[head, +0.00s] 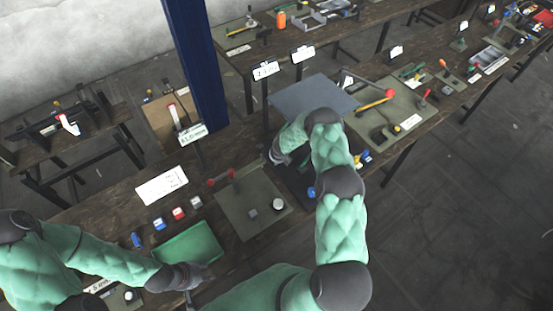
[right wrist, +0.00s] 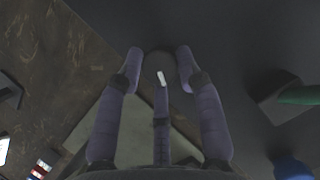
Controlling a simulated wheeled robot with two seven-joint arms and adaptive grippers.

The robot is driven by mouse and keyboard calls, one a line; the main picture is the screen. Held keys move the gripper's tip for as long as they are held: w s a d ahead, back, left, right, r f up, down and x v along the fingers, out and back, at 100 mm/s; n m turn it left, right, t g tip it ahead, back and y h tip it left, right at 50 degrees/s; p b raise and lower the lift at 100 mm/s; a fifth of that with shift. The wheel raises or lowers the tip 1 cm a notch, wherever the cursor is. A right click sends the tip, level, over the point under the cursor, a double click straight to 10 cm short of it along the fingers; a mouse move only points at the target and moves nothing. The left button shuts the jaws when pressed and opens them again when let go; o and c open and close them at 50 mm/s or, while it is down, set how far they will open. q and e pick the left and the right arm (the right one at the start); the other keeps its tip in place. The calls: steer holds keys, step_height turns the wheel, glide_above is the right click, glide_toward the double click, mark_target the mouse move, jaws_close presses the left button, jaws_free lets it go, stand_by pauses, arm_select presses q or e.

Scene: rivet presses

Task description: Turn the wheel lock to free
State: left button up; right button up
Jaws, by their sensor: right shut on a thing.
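In the right wrist view my right gripper (right wrist: 160,68) is shut on a dark round knob (right wrist: 158,60), which I take for the wheel lock. A short white mark (right wrist: 161,78) shows on or just below it; I cannot read the setting. In the head view my right gripper (head: 279,157) reaches down to a dark press base (head: 294,184) right of the grey-green mat, and my own arm hides the knob. My left gripper (head: 192,278) is low at the front edge of the green tray (head: 190,246); its finger opening is unclear.
A mat (head: 238,222) with a red-handled part (head: 221,177) and small grey pieces lies left of the press. In the wrist view a green handle (right wrist: 300,95) and a blue part (right wrist: 292,168) stand to the right. A blue post (head: 195,65) rises behind the bench.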

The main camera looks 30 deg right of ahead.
steer(key=shift+w+d+r+n+y+p, duration=0.1)
steer(key=shift+d+r+n+y+p, duration=0.05)
steer(key=shift+n+p, duration=0.4)
steer(key=shift+w+d+r+n+y+p, duration=0.1)
steer(key=shift+d+n+y+p, duration=0.05)
steer(key=shift+n+p, duration=0.35)
steer(key=o, duration=1.1)
steer(key=shift+f, duration=0.1)
steer(key=shift+s+a, duration=0.1)
steer(key=shift+s, duration=0.05)
steer(key=v, duration=0.7)
steer(key=shift+s, duration=0.1)
